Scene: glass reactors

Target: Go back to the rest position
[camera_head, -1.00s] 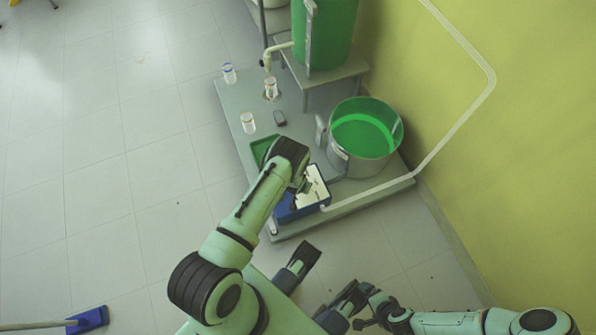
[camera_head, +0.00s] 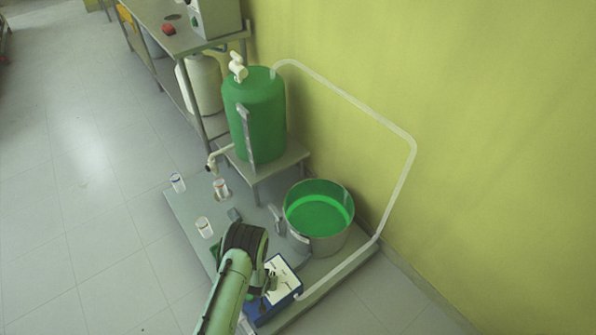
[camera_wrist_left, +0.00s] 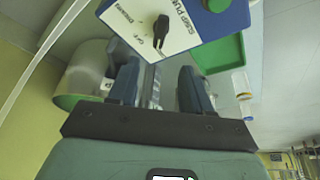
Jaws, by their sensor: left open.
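My left arm comes in from the bottom of the head view, and its gripper (camera_head: 266,287) is by the blue control box (camera_head: 262,315) with a white panel. In the left wrist view the two dark fingers of the left gripper (camera_wrist_left: 158,85) are apart with nothing between them. The box's white panel (camera_wrist_left: 172,32) with a black knob (camera_wrist_left: 161,32) lies just beyond the fingertips, and the fingers do not hold the knob. A green button (camera_wrist_left: 217,5) is on the box's blue part. My right gripper is out of view.
A grey platform (camera_head: 184,205) holds small cups (camera_head: 204,227), a metal pot (camera_head: 325,243) of green liquid and a stand under a green tank (camera_head: 256,115). A clear hose (camera_head: 405,180) runs along the yellow wall to the box. The floor on the left is clear.

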